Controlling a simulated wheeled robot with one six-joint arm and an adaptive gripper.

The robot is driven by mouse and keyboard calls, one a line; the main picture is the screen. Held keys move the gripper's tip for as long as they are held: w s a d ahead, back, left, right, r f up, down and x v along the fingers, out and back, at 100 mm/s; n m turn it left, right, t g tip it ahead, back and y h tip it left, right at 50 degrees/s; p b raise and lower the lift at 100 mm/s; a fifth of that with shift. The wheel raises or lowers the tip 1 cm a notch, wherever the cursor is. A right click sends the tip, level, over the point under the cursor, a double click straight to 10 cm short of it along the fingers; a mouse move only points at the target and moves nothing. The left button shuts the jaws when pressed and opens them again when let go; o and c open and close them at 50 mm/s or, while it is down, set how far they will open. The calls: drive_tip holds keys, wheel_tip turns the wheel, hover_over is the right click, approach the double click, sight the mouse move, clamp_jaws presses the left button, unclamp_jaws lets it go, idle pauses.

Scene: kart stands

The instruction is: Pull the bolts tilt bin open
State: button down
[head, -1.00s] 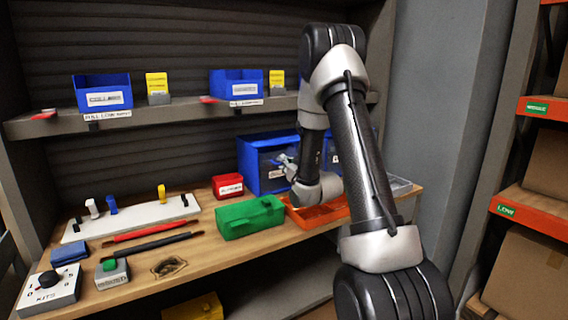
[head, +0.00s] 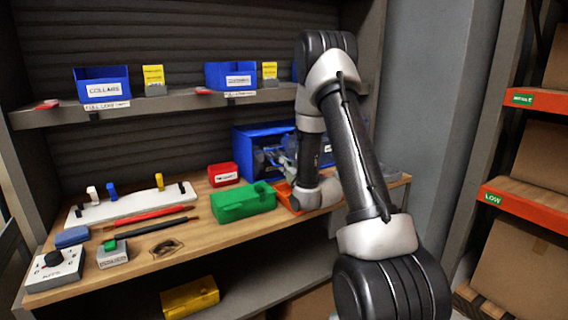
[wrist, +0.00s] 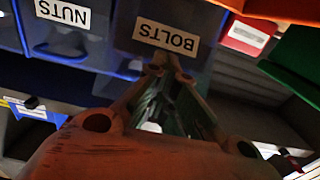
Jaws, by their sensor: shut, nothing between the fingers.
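The bolts tilt bin (wrist: 200,22) is a dark translucent bin with a white BOLTS label, upside down in the wrist view. In the head view the bin (head: 262,162) is at the left of a blue cabinet (head: 244,142), largely covered by my gripper. My gripper (wrist: 172,72) is shut and empty, with its fingertips at the bin's front close to the label; I cannot tell whether they touch. In the head view my gripper (head: 280,158) is partly hidden and small. How far the bin is tilted is unclear.
A NUTS bin (wrist: 68,45) adjoins the bolts bin. A green box (head: 243,203), a red box (head: 222,174) and an orange tray (head: 286,196) are close by on the wooden bench (head: 205,232). A shelf (head: 180,107) with blue bins runs above.

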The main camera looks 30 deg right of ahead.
drive_tip(key=shift+s+f, duration=0.45)
drive_tip(key=shift+f, duration=0.35)
drive_tip(key=c, duration=1.8)
unclamp_jaws()
drive_tip(key=shift+c, duration=0.2)
drive_tip(key=shift+w+r, duration=0.1)
drive_tip(key=shift+r, duration=0.3)
drive_tip(key=o, duration=1.7)
wheel_tip(320, 180, up, 9)
drive_tip(key=shift+c, duration=0.2)
drive_tip(key=shift+r, duration=0.3)
